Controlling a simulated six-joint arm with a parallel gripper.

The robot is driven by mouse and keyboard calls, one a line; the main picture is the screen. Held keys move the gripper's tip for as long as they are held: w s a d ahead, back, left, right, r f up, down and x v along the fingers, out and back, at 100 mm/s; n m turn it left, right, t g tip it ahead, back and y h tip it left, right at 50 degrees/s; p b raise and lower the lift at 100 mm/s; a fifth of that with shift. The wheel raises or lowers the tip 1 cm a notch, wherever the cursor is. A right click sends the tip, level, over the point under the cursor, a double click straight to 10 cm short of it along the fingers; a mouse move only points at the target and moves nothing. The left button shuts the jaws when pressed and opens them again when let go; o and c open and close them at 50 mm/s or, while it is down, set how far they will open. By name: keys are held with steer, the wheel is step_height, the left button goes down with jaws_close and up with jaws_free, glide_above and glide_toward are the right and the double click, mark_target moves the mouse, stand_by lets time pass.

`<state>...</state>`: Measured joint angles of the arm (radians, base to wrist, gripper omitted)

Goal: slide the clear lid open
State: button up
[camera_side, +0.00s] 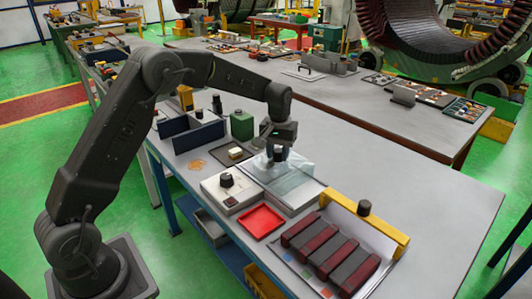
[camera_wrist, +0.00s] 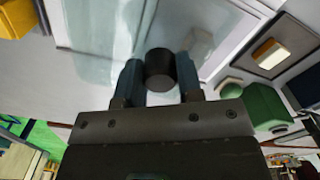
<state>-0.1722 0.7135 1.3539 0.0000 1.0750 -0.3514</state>
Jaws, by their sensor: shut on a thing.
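The clear lid (camera_side: 292,175) lies over a pale shallow box near the middle of the table in the side view. It also shows in the wrist view as a see-through sheet (camera_wrist: 98,28). My gripper (camera_side: 277,156) is above the lid, pointing down. In the wrist view its fingers (camera_wrist: 160,78) are closed on either side of a dark round knob (camera_wrist: 159,62) on the lid. The fingers partly hide the knob, and the box's contents under the lid are unclear.
A white box with a black knob (camera_side: 228,181) and a red tray (camera_side: 262,221) stand close on the left and front. Dark red and grey bars (camera_side: 330,252) lie at the front right by a yellow bar (camera_side: 383,231). The table's right is clear.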

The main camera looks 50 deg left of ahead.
mark_target(291, 168)
steer(key=shift+d, duration=2.8)
steer(key=o, duration=0.7)
steer(key=shift+r, duration=3)
